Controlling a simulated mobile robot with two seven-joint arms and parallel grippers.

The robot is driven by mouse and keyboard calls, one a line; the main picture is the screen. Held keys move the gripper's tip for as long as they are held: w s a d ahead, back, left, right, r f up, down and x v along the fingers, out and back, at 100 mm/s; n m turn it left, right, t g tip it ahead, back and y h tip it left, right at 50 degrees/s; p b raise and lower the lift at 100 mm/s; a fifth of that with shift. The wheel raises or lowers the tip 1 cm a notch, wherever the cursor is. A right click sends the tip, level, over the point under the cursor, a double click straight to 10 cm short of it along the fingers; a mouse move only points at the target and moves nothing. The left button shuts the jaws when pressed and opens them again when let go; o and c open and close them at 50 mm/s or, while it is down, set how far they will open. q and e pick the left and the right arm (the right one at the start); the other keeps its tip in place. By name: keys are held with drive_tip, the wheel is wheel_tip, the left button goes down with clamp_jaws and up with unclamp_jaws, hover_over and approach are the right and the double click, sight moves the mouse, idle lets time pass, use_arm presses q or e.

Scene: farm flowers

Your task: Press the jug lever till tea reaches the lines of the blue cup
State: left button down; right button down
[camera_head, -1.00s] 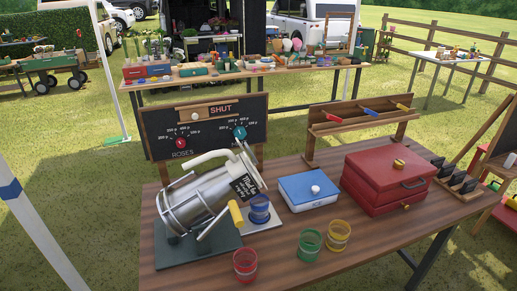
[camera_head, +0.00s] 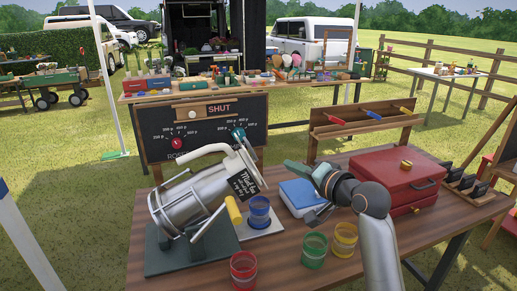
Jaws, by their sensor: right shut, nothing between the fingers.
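The silver jug (camera_head: 190,203) lies tilted in its stand on the wooden table, with a cream handle on top and a black label. Its lever has a yellow grip (camera_head: 233,210). The blue cup (camera_head: 259,211) stands upright on a pale plate (camera_head: 263,230), just right of the yellow grip. The tea level inside is too small to tell. My left gripper is not in view.
A red case (camera_head: 400,168) stands right of my wrist. Red (camera_head: 243,270), green (camera_head: 314,250) and yellow (camera_head: 345,239) cups stand near the front edge. A "SHUT" board (camera_head: 205,132) is behind the jug.

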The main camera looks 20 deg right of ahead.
sight(251, 149)
drive_tip(key=shift+m+t+y, duration=0.3)
drive_tip(key=shift+m+t, duration=0.2)
drive_tip(key=r, duration=0.5)
drive_tip(key=shift+w+d, duration=0.35)
drive_tip(key=shift+w, duration=0.05)
drive_tip(key=shift+w+a+f+p, duration=0.1)
drive_tip(key=shift+w+a+f, duration=0.35)
drive_tip(key=shift+w+a, duration=0.9)
drive_tip(key=shift+w+a+f+p, duration=0.15)
drive_tip(key=shift+w+a+f, duration=0.45)
drive_tip(key=shift+w, duration=1.2)
drive_tip(key=shift+w+a+f+p, duration=0.1)
drive_tip(key=shift+w+a+f, duration=0.15)
drive_tip(key=shift+w+a, duration=1.15)
drive_tip(key=shift+w+d, duration=0.2)
